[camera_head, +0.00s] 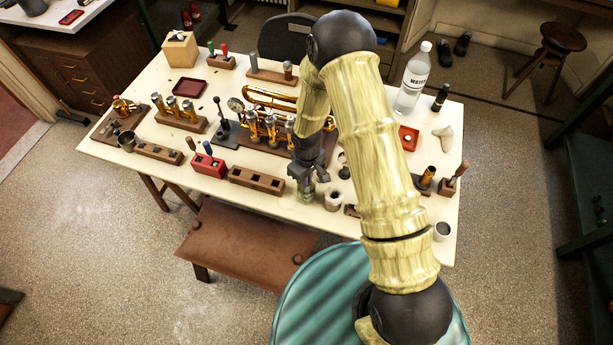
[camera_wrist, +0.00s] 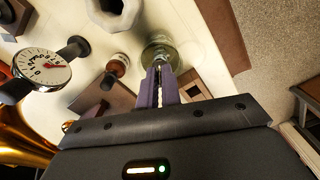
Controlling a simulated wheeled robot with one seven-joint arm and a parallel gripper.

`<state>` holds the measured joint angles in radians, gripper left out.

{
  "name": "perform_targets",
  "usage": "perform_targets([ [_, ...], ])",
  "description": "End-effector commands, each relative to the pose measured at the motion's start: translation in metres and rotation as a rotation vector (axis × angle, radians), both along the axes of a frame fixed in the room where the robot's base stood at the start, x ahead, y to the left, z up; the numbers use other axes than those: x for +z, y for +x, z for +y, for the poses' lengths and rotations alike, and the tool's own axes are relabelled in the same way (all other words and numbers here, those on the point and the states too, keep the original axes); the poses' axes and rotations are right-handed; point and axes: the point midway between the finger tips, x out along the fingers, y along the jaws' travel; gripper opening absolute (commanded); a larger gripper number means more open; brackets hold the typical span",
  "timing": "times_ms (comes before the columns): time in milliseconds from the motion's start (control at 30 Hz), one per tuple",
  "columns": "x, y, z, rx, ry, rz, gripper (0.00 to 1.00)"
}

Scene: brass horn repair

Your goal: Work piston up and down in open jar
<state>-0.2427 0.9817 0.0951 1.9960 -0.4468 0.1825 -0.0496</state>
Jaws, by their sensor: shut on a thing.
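My gripper (camera_head: 307,178) points down over the front edge of the white table, right of the long wooden block. Its fingers also show in the wrist view (camera_wrist: 158,82), close together on a thin stem. The open glass jar (camera_head: 306,195) stands directly below the gripper; in the wrist view its round greenish rim (camera_wrist: 162,50) surrounds the fingertips' far end. The stem is the visible top of the piston (camera_wrist: 158,68). The piston's lower part is hidden by the fingers and jar, so its depth in the jar cannot be told.
A white pot (camera_head: 333,200) stands just right of the jar. The wooden block with square slots (camera_head: 257,182) is to the left. The brass horn (camera_head: 270,97) and its valves lie behind. A dial gauge (camera_wrist: 42,70) shows at left in the wrist view. A water bottle (camera_head: 412,80) stands at the back right.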

Motion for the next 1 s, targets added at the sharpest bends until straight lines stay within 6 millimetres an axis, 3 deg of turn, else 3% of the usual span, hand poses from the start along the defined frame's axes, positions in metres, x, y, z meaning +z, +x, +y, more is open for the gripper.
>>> perform_targets([
  [600, 0.035, 0.0, 0.0, 0.0, 0.0, 0.0, 0.0],
  [1000, 0.036, 0.0, 0.0, 0.0, 0.0, 0.0, 0.0],
])
